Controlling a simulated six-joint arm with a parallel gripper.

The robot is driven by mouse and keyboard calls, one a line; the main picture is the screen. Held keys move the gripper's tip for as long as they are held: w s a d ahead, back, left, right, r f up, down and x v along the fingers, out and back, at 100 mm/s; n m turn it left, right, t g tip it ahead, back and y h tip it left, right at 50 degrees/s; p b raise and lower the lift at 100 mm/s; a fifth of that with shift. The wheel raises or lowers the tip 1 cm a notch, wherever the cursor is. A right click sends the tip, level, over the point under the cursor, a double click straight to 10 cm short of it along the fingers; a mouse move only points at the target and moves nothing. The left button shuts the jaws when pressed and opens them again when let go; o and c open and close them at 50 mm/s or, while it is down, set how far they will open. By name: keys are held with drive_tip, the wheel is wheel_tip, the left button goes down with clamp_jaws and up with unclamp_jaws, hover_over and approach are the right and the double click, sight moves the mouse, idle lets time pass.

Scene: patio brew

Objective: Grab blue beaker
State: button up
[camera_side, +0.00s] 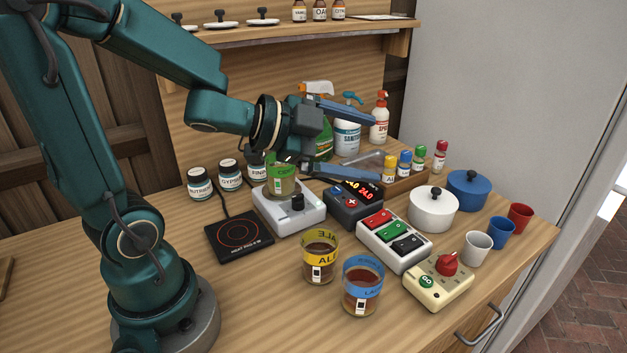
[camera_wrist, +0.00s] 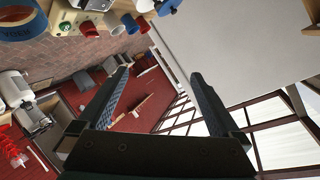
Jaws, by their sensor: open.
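The blue beaker (camera_side: 362,286) is a clear glass with a blue band and dark brown contents, standing upright on the wooden bench in the side view. In the wrist view its blue band (camera_wrist: 22,22) shows at the top left edge, cut off by the frame. My gripper (camera_side: 373,146) is open and empty, its two blue fingers pointing right above the bench, well behind and above the blue beaker. In the wrist view the open gripper (camera_wrist: 163,88) has nothing between its fingers.
A yellow-banded beaker (camera_side: 320,257) stands just left of the blue one. A green-banded beaker (camera_side: 281,181) is on a white device (camera_side: 289,212). A switch box (camera_side: 393,240) and a cream box with a red knob (camera_side: 438,283) stand to the right. Bare bench lies in front.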

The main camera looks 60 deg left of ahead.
drive_tip(key=s+d+f+m+g+h, duration=0.2)
drive_tip(key=s+f+g+h, duration=0.15)
drive_tip(key=f, duration=0.25)
drive_tip(key=n+g+h, duration=0.2)
drive_tip(key=h, duration=0.2)
approach(382, 278)
drive_tip(key=shift+w+a+f+x, duration=0.15)
drive_tip(key=shift+f+x, duration=0.1)
drive_tip(key=shift+x, duration=1.05)
drive_tip(key=shift+a+f+x, duration=0.2)
drive_tip(key=shift+f+x, duration=0.05)
drive_tip(key=shift+x, duration=1.1)
drive_tip(key=shift+w+a+f+x, duration=0.15)
drive_tip(key=shift+f+x, duration=0.1)
drive_tip(key=shift+x, duration=1.05)
drive_tip(key=shift+s, duration=0.1)
drive_tip(key=c, duration=1.5)
drive_tip(key=shift+c, duration=0.2)
drive_tip(key=shift+r, duration=0.3)
